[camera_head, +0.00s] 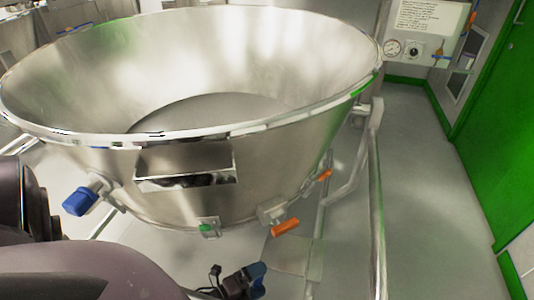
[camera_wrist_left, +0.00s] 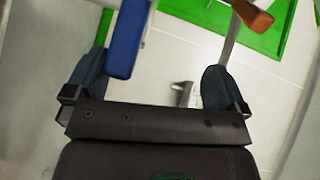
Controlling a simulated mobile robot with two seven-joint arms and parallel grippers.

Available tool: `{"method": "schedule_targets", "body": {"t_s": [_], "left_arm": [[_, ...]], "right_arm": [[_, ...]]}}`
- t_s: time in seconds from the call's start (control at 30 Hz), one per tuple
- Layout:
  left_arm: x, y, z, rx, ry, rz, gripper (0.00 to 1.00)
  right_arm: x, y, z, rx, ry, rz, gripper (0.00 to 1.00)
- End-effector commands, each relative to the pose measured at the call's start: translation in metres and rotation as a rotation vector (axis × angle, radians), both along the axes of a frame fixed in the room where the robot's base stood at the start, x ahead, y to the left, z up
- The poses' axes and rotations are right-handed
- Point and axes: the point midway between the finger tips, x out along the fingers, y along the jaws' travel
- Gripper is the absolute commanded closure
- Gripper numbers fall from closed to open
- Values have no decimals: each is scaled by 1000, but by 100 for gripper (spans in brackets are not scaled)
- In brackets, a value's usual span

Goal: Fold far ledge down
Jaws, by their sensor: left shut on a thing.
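My left gripper (camera_head: 243,282) shows at the bottom of the head view, below the steel bowl. In the left wrist view its two dark blue fingers (camera_wrist_left: 153,85) stand well apart, with pale floor visible between them. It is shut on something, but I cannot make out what. A blue handle (camera_wrist_left: 130,38) shows close beside the left finger, and an orange-brown lever end (camera_wrist_left: 252,17) shows above the right finger. I cannot tell whether either touches a finger. I cannot identify the far ledge with certainty. My right gripper is not in view.
The large steel bowl (camera_head: 240,55) fills the left and middle. A blue handle (camera_head: 80,200) and orange handles (camera_head: 285,227) stick out from it. Steel tubes (camera_head: 374,200) stand to its right. Beyond them is clear grey floor (camera_head: 425,190) up to a green door (camera_head: 500,110).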

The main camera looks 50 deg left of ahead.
Motion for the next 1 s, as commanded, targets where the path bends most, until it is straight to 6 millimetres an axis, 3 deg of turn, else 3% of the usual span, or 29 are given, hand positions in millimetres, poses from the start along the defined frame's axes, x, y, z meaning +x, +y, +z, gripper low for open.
{"method": "schedule_targets", "body": {"t_s": [0.03, 0.23, 0.27, 0.9, 0.93, 1.0], "left_arm": [[41, -6, 99, -23, -229, -24, 18], [41, -6, 99, -21, -230, -23, 18], [11, 4, 20, 2, -36, 2, 19], [-23, 10, 13, 4, -25, 1, 19], [-25, 10, 13, 4, -25, 1, 21], [-29, 11, 12, 4, -23, 1, 51]], "right_arm": [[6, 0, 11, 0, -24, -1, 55], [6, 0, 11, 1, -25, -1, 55], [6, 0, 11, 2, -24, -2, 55], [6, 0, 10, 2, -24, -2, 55], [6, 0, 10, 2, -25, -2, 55], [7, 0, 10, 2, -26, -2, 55]]}}
